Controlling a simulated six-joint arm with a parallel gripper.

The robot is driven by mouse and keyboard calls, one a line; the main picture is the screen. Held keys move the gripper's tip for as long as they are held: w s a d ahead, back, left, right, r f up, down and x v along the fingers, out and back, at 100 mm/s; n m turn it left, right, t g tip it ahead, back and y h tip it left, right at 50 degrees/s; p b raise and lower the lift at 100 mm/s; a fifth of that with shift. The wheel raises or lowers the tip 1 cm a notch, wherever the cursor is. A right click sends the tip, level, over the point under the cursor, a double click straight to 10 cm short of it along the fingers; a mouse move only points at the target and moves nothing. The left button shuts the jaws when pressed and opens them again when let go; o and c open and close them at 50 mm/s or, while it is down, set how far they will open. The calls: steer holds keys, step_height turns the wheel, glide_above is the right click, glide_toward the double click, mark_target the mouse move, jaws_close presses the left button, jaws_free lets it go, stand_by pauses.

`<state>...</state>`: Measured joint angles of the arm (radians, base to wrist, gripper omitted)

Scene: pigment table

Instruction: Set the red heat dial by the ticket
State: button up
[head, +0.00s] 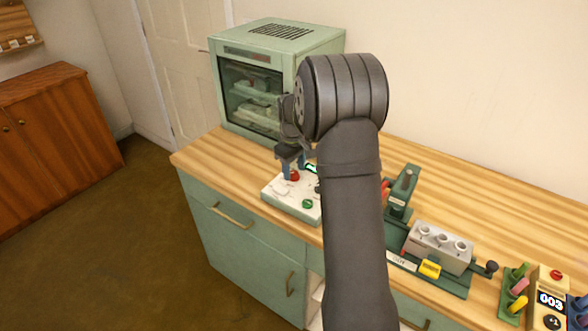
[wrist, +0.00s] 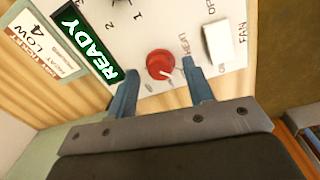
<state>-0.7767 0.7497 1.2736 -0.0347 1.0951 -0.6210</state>
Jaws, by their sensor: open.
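The red heat dial (wrist: 160,64) sits on a white control panel (wrist: 184,20) and shows between the fingertips of my gripper (wrist: 160,82) in the wrist view. My gripper is open, with one blue finger on each side of the dial; I cannot tell whether they touch it. In the head view the red dial (head: 294,175) is just below my gripper (head: 290,165).
A lit green "READY" sign (wrist: 88,42) and a white FAN switch (wrist: 217,42) flank the dial. A green glass-fronted cabinet (head: 318,48) stands behind the panel. A green fixture with a grey block (head: 440,247) and a counter box (head: 548,298) stand to the right.

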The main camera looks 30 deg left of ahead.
steer(key=shift+f, duration=0.3)
steer(key=c, duration=1)
steer(key=m, duration=0.4)
steer(key=shift+m, duration=0.3)
steer(key=m, duration=0.4)
steer(key=shift+a, duration=0.1)
steer(key=shift+r, duration=0.1)
